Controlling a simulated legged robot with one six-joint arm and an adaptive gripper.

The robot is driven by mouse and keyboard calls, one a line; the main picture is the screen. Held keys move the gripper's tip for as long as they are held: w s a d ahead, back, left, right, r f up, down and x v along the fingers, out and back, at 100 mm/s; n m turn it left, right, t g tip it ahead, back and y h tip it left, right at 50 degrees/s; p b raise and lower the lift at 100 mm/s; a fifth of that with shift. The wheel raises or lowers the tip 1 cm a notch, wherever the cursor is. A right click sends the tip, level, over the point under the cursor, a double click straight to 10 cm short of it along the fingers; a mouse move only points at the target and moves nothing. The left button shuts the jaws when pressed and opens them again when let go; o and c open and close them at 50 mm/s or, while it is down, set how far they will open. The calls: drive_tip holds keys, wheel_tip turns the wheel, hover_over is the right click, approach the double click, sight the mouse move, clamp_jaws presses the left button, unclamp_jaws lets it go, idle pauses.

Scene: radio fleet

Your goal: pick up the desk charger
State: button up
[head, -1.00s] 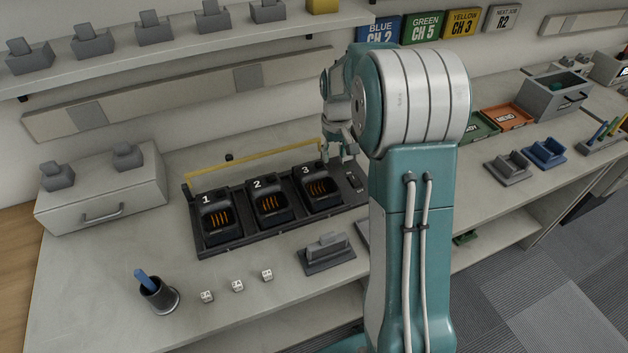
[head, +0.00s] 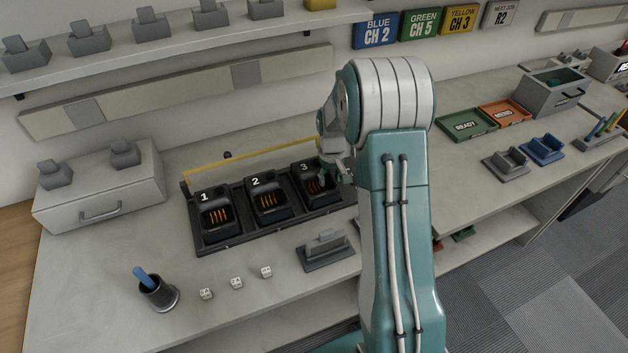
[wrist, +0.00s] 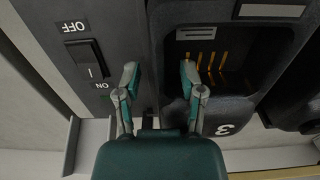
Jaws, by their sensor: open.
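A dark charger bank (head: 222,243) lies on the counter, with black charging bays numbered 1 (head: 219,215), 2 (head: 268,198) and 3 (head: 308,168). Gold contacts show inside each bay. My gripper (head: 330,178) is over the right end of the bank, at bay 3, partly hidden by my arm. In the wrist view, my gripper (wrist: 160,78) is open and empty, its fingers spread between an on/off switch (wrist: 90,60) and bay 3 (wrist: 237,108). I cannot tell whether the fingers touch anything. No label shows which unit is the desk charger.
A grey cradle (head: 326,250), several small dice (head: 237,283) and a pen cup (head: 158,293) stand in front. A yellow bar (head: 250,160) runs behind the bank. Trays (head: 466,124) and grey and blue cradles (head: 543,150) are to the right.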

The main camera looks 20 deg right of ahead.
clamp_jaws()
